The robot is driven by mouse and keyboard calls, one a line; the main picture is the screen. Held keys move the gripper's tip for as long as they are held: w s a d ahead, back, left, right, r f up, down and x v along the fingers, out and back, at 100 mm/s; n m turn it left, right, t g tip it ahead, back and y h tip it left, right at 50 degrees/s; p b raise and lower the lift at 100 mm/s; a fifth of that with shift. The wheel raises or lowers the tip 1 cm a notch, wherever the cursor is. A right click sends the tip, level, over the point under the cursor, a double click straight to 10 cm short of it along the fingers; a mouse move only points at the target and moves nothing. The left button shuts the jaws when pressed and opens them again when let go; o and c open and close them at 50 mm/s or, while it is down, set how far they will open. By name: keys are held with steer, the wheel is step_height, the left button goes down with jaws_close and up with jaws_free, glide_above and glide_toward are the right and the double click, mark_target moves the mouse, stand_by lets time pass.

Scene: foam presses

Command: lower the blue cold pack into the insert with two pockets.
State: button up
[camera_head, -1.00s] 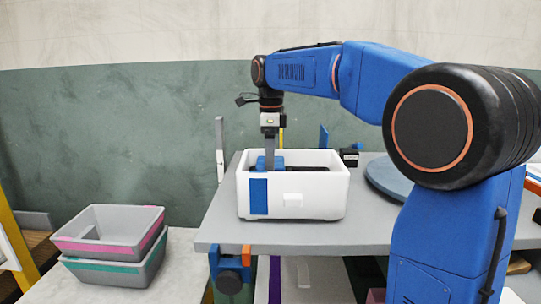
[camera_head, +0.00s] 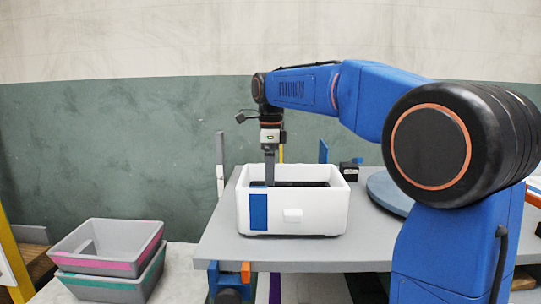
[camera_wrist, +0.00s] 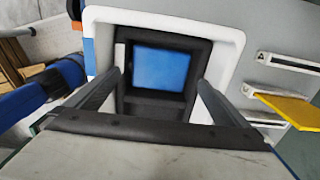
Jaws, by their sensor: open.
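The white box (camera_head: 318,212) stands on the grey table, with a blue patch on its front. Its dark insert (camera_wrist: 122,98) shows in the wrist view. The blue cold pack (camera_wrist: 160,68) lies flat in the upper pocket of the insert, below the rim. The lower pocket (camera_wrist: 155,107) looks dark and empty. My gripper (camera_head: 269,170) points down into the left part of the box. In the wrist view my gripper (camera_wrist: 160,80) is open, with one finger on each side of the pack and gaps between. In the head view the box wall hides the pack.
Two stacked grey bins (camera_head: 110,250) stand at the lower left. A round grey-blue disc (camera_head: 388,192) and a small black block (camera_head: 348,171) are on the table right of the box. An upright post (camera_head: 220,160) stands behind the box's left side.

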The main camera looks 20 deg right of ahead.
step_height(320, 180, up, 17)
stand_by(0.5)
steer(key=shift+f, duration=0.1)
